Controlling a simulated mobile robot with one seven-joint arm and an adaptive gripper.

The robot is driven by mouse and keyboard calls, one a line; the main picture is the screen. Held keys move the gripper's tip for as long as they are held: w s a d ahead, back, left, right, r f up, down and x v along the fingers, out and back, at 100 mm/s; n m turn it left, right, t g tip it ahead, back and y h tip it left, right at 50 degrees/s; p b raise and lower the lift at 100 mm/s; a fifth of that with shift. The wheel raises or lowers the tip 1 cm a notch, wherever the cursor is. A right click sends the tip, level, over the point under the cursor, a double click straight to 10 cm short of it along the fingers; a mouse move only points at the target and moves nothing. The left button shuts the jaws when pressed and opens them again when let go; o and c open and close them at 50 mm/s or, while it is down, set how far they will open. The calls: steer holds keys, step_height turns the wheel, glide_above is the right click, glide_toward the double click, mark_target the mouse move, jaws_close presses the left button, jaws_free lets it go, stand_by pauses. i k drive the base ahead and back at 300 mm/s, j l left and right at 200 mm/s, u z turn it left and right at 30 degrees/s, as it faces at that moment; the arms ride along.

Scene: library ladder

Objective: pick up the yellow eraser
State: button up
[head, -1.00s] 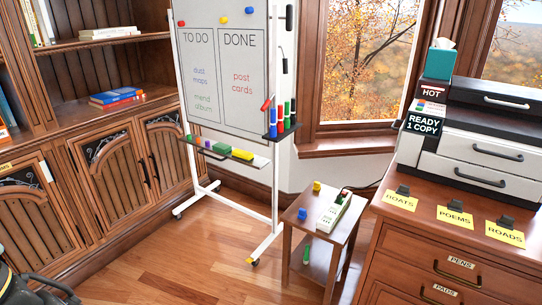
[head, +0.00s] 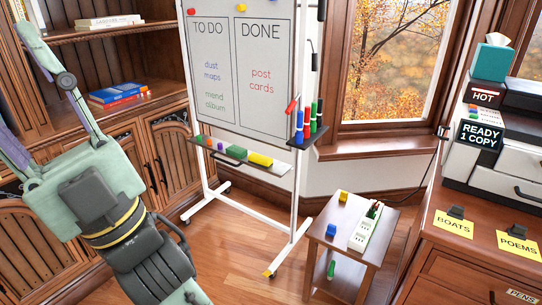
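The yellow eraser (head: 260,160) lies on the whiteboard's lower tray, at the right end of a row of small things. A green eraser-like block (head: 236,151) lies just left of it. My gripper (head: 14,84) is at the left of the head view, well to the left of the tray and apart from it. Its fingers are spread and point up and left, away from the eraser. One finger is partly cut off by the picture's edge. I see nothing between the fingers.
The whiteboard (head: 238,70) stands on a white wheeled frame. A holder with upright markers (head: 306,127) is at its right edge. A small side table (head: 325,229) holds a yellow block, a blue block and a power strip. Bookcase left, drawers right.

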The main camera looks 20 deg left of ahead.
mark_target(266, 161)
steer(key=i+j, duration=0.15)
steer(key=j, duration=0.3)
steer(key=i+j+z, duration=0.1)
steer(key=j, duration=0.4)
steer(key=i+j+z, duration=0.1)
steer(key=j, duration=0.35)
steer(key=i+j, duration=0.15)
steer(key=j, duration=0.35)
steer(key=i+j+z, duration=0.1)
steer(key=j, duration=0.4)
steer(key=i+j, duration=0.45)
steer(key=j, duration=0.3)
steer(key=i+j, duration=0.4)
steer(key=i, duration=0.35)
